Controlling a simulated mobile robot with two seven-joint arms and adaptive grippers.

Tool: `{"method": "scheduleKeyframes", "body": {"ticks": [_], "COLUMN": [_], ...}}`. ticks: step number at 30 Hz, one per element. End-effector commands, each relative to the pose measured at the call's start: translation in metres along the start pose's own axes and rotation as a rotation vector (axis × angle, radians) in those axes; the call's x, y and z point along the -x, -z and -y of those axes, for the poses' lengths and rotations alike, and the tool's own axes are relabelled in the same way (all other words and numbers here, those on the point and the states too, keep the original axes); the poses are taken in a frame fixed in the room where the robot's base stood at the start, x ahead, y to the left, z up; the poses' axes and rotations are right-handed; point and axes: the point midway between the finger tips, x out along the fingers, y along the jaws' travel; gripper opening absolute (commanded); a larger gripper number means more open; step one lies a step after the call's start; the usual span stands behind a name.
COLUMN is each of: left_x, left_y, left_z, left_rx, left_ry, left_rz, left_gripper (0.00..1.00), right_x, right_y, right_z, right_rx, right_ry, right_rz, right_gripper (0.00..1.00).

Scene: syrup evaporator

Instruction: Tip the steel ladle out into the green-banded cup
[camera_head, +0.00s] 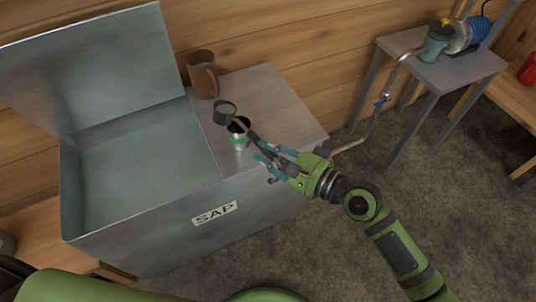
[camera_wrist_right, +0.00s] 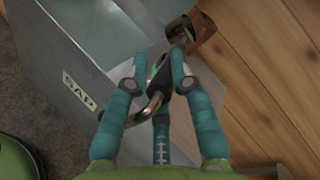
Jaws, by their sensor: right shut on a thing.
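The steel ladle (camera_head: 224,113) has a dark grey bowl at the end of a long handle. My right gripper (camera_head: 264,156) is shut on its handle, and the bowl hangs over the steel top, out past the fingers. The green-banded cup (camera_head: 239,141) stands upright on the steel top, just below and right of the bowl in the head view; the handle crosses in front of its rim. In the right wrist view the ladle bowl (camera_wrist_right: 180,30) shows beyond the fingers, and the cup is mostly hidden behind them. The contents of bowl and cup cannot be told. My left gripper is not in view.
A brown mug (camera_head: 202,76) stands behind the ladle near the back wall. Left of the steel top is an open sap tank (camera_head: 150,150) with a raised lid (camera_head: 90,65). A side table (camera_head: 470,72) with a pump stands at the right. The steel top right of the mug is clear.

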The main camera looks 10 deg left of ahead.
Motion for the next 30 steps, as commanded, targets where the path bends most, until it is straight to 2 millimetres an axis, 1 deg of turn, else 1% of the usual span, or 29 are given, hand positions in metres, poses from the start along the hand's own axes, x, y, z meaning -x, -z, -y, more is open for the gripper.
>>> {"method": "scheduleKeyframes", "body": {"ticks": [30], "left_x": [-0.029], "left_y": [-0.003], "left_z": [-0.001], "left_rx": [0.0], "left_ry": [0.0], "left_rz": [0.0], "left_gripper": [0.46], "right_x": [0.002], "right_y": [0.004], "right_z": [0.004], "right_rx": [-0.185], "right_ry": [0.057], "right_rz": [0.054], "right_gripper": [0.0]}}
